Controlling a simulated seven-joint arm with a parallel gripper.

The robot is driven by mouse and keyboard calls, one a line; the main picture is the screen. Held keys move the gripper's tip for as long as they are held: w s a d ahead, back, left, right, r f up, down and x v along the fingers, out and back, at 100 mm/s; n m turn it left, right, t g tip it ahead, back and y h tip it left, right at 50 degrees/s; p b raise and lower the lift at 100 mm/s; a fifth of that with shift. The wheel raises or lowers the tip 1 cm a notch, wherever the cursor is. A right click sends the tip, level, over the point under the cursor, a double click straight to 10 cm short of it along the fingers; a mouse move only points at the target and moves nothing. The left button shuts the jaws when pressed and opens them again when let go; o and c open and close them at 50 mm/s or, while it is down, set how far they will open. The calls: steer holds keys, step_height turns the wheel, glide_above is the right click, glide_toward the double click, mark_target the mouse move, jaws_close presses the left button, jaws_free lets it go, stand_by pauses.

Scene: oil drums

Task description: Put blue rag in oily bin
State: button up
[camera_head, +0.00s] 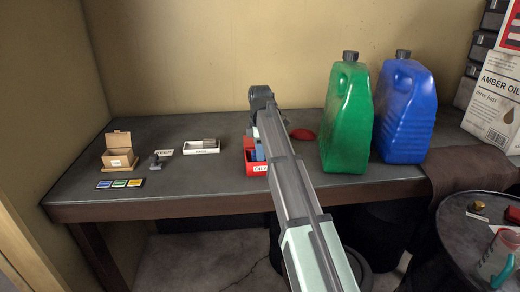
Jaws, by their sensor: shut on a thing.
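The red bin (248,170) stands on the workbench, left of my arm, with a white label on its front that is too small to read in full. The blue rag (259,152) shows as a small blue patch at the bin's opening, partly hidden by my arm. My gripper (256,135) points down over the bin and is shut on the blue rag. The fingertips are small and mostly hidden, and I cannot tell whether the rag touches the bin's floor.
A red object (302,134) lies right of my arm. A green jug (346,120) and a blue jug (405,110) stand further right. A white tray (202,147), a cardboard box (118,157) and colored cards (120,183) lie left. A round drum top (455,225) is at lower right.

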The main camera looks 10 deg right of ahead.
steer(key=o, duration=1.1)
steer(key=shift+s, duration=0.1)
steer(key=shift+r, duration=0.1)
steer(key=shift+r, duration=3.45)
steer(key=shift+a, duration=0.1)
